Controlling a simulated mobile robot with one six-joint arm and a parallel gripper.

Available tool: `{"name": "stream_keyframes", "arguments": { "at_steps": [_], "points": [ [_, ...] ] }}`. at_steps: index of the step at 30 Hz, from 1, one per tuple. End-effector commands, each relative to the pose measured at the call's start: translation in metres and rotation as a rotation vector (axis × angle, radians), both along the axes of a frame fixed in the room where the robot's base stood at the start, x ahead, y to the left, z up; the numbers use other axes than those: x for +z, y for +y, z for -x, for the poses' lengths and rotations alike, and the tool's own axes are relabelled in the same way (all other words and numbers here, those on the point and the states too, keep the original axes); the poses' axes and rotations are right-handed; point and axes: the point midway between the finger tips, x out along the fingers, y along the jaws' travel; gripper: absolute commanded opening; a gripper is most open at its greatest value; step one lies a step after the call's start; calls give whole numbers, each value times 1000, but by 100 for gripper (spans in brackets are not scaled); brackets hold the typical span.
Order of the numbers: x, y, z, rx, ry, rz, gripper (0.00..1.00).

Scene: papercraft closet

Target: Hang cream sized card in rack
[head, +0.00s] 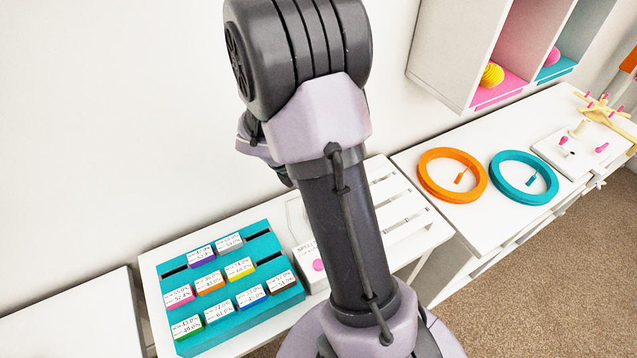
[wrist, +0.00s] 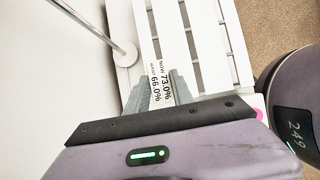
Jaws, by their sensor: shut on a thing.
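My gripper (wrist: 160,90) shows in the wrist view, its grey fingers shut on a pale card (wrist: 158,42). The card's printed label reads NOW 73.0% and WANT 66.0%. The card extends from the fingers towards the top of the view, over a white slatted surface. In the head view my arm hides the gripper and the card. A teal rack (head: 284,273) at lower left of the head view holds several small labelled cards with coloured edges in rows. Dark empty slots show near its back edge.
The white slatted surface (head: 408,215) lies right of the teal rack. A white box (head: 306,262) with a pink button stands beside the rack. Orange (head: 427,184) and teal (head: 500,181) rings lie farther right. A thin pole (wrist: 92,24) stands left of the card in the wrist view.

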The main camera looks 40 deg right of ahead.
Motion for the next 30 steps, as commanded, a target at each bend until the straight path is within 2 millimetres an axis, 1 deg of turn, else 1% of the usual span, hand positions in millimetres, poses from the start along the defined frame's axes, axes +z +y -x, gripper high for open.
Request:
{"name": "stream_keyframes", "arguments": {
  "at_steps": [1, 15, 27, 30],
  "points": [
    [-6, 0, 0, 0, 1, 0, 0],
    [-34, 0, 0, 0, 1, 0, 0],
    [-58, 0, 0, 1, 0, 0, 0],
    [-60, 0, 0, 1, 0, 0, 0]
  ]
}}
